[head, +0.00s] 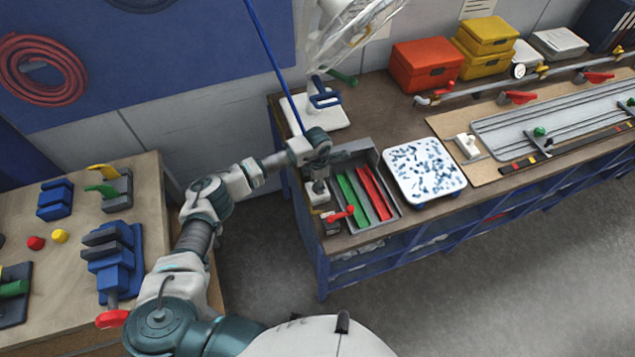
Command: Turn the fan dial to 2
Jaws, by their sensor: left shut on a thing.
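The fan (345,35) stands at the back left of the right-hand bench, with a clear cage cut off by the top edge. Its white base (332,117) rests on the bench. My left gripper (319,184) points down at the bench's left end, in front of the fan base. It is shut on what looks like a dial on a small white box (318,197). The fingers hide most of the dial, and its number cannot be read. My right gripper is not in view.
A grey tray (392,185) with green and red strips lies just right of my left gripper. A red-handled clamp (340,214) sits in front of it. A white speckled tray (424,169) is further right. A blue cord (265,50) hangs behind my gripper.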

